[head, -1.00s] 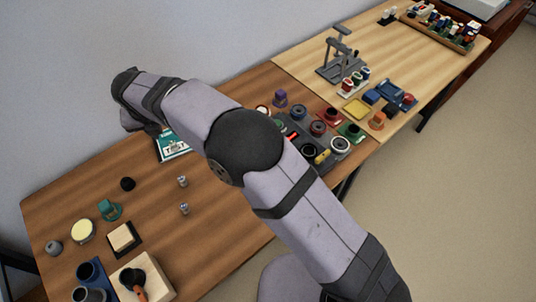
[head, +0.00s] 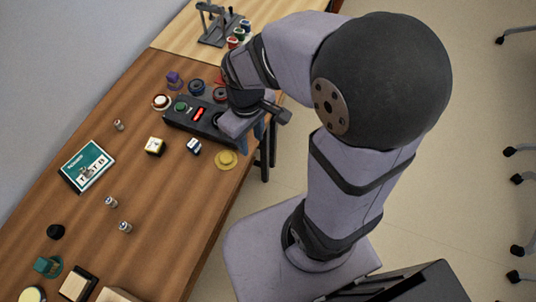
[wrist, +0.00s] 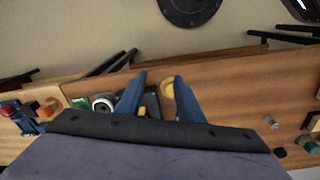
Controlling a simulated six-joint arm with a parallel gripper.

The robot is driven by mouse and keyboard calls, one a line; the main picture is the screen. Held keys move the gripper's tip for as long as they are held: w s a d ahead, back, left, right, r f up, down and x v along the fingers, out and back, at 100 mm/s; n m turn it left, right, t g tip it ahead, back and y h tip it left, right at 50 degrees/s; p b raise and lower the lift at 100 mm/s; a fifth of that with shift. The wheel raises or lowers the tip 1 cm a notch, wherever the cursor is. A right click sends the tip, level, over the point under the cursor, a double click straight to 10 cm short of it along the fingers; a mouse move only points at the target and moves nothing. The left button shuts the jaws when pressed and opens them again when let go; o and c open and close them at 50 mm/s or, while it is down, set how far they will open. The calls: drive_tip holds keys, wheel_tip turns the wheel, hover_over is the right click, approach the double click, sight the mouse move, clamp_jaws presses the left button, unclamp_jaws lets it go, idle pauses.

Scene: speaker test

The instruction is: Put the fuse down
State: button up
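My gripper (wrist: 158,76) shows two blue fingers set apart in the wrist view, with no object seen clamped between the tips. In the head view its blue fingers (head: 259,130) are partly hidden by my wrist, at the right end of the dark tester box (head: 172,122). Small silver cylinders stand on the wooden table, one (head: 118,125) farther back and two (head: 111,201) (head: 124,227) nearer.
A yellow disc (head: 226,160) lies near the table's front edge, close to my gripper. A cream block (head: 155,146) and a blue-white piece (head: 194,146) are in front of the box. A green card (head: 87,166) lies at the left. Spools stand behind the box. Bare wood is at centre.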

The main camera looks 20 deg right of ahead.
drive_tip(key=s+d+f+m, duration=0.1)
drive_tip(key=s+d+m, duration=0.2)
drive_tip(key=s+m, duration=0.2)
drive_tip(key=shift+s+f+g, duration=0.2)
drive_tip(key=shift+s+g, duration=0.1)
drive_tip(key=shift+s, duration=0.1)
drive_tip(key=shift+a, duration=0.1)
wheel_tip(320, 180, up, 2)
drive_tip(key=shift+r+p, duration=0.15)
drive_tip(key=shift+p, duration=1)
drive_tip(key=shift+o, duration=0.5)
drive_tip(key=shift+w, duration=0.1)
